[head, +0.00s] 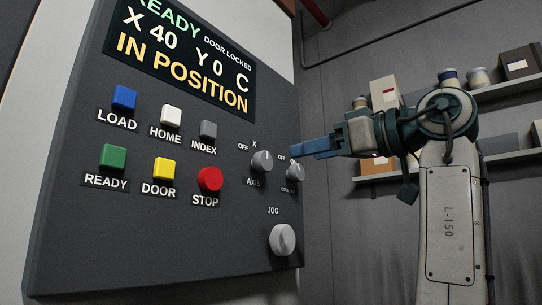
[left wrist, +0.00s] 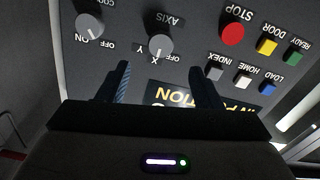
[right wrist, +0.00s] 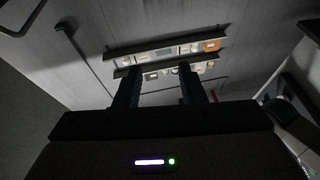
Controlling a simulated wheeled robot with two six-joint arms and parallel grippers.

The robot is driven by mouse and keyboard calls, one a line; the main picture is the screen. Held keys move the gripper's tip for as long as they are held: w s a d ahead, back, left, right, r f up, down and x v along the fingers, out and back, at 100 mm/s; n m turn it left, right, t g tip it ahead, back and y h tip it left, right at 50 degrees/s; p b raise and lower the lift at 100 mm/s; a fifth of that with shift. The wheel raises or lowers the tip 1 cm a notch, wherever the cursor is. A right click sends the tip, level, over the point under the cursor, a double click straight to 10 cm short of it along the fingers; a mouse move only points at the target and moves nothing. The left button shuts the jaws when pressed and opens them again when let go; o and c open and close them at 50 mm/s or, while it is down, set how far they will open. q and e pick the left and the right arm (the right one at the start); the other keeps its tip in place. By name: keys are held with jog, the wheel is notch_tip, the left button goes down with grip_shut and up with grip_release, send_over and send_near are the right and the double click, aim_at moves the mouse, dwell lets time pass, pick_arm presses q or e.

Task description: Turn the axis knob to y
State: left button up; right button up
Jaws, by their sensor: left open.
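The grey axis knob (head: 262,161) is on the dark control panel, with OFF and X marked above it; its Y mark is hidden or unclear in the head view. In the left wrist view the axis knob (left wrist: 160,42) appears upside down, with X and Y beside it; its pointer seems to face X. My left gripper (head: 294,150) is in front of the panel, right of the axis knob in the picture. Its fingers (left wrist: 160,78) are apart and empty, not touching the knob. My right gripper (right wrist: 160,85) is open and empty, facing shelves away from the panel.
A coolant knob (head: 295,171) is close right of the axis knob, partly behind my left gripper. A jog knob (head: 282,240) is below. The red stop button (head: 210,178) and several other buttons are left. The display (head: 180,60) reads X 40, Y 0, IN POSITION.

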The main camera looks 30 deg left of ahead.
aim_at(267, 161)
jog(key=s+a+f+g+p, duration=0.1)
jog(key=s+f+g+p, duration=0.35)
jog(key=f+g, duration=0.8)
jog(key=s+d+f+g+h+p, duration=0.25)
jog(key=s+g+p, duration=0.2)
jog(key=s, duration=0.25)
pick_arm(q)
jog(key=a+p, duration=0.1)
jog(key=a, duration=0.1)
jog(key=a+p, duration=0.4)
jog(key=shift+w+a+r, duration=0.15)
jog(key=shift+w+a, duration=0.1)
jog(key=shift+w, duration=0.05)
jog(key=a+p, duration=0.3)
jog(key=p, duration=0.1)
jog(key=shift+p, duration=0.4)
jog(key=shift+a+f, duration=0.15)
jog(key=shift+f, duration=0.05)
pick_arm(e)
jog(key=s+d+f+g, duration=0.1)
jog(key=s+d+f, duration=0.1)
jog(key=f, duration=1)
jog(key=s+d+f+g, duration=0.2)
jog(key=s+f, duration=0.2)
jog(key=f, duration=0.9)
jog(key=shift+s+g, duration=0.15)
jog(key=shift+g, duration=0.15)
jog(key=shift+d, duration=0.1)
pick_arm(q)
jog(key=c, duration=1)
